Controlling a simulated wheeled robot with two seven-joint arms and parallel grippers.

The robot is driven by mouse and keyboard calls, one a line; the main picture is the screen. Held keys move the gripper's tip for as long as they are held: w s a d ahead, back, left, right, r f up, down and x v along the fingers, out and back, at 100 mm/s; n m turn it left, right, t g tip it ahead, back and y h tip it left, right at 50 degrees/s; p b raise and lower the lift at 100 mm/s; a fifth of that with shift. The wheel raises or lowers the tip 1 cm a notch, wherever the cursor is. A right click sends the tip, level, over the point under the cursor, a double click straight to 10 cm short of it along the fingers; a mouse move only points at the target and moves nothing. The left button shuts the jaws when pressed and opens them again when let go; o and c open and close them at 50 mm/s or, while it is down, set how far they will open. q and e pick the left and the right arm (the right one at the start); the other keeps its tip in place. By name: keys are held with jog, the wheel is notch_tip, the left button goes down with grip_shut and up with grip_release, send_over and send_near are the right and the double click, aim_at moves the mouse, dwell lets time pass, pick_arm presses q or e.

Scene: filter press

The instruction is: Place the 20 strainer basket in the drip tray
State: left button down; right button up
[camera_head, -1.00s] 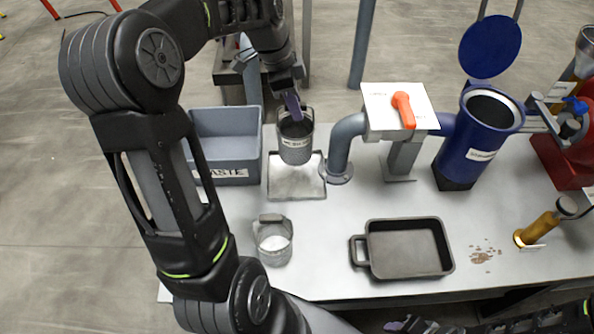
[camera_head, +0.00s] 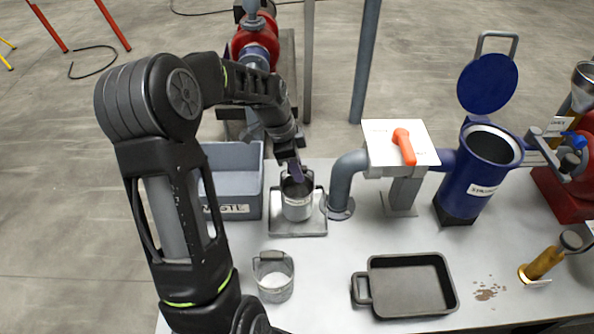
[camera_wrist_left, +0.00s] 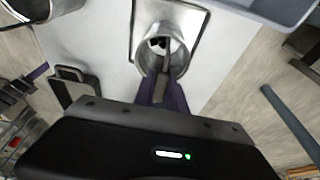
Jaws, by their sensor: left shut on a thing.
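A grey metal strainer basket (camera_head: 297,208) hangs from or stands under my left gripper (camera_head: 295,172), whose purple fingers are shut on its upper part. In the left wrist view the fingers (camera_wrist_left: 163,80) reach the round basket (camera_wrist_left: 180,38). The basket is upright over the flat, shallow metal tray (camera_head: 318,228), at or very near its surface; I cannot tell if it touches. Its number is not readable. A second grey basket (camera_head: 273,278) stands on the table in front. My right gripper is not in view.
A grey bin marked WASTE (camera_head: 236,182) stands left of the flat tray, and a grey pipe (camera_head: 342,185) rises close on its right. A dark pan with a handle (camera_head: 408,285) lies front right. A blue strainer pot (camera_head: 478,180) has its lid open.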

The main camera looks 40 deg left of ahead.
pick_arm(q)
jog(key=shift+f, duration=0.45)
jog(key=shift+f, duration=0.15)
jog(key=c, duration=1.4)
grip_release()
jog(key=shift+o, duration=0.2)
jog(key=v, duration=1.2)
jog(key=shift+w, duration=0.1)
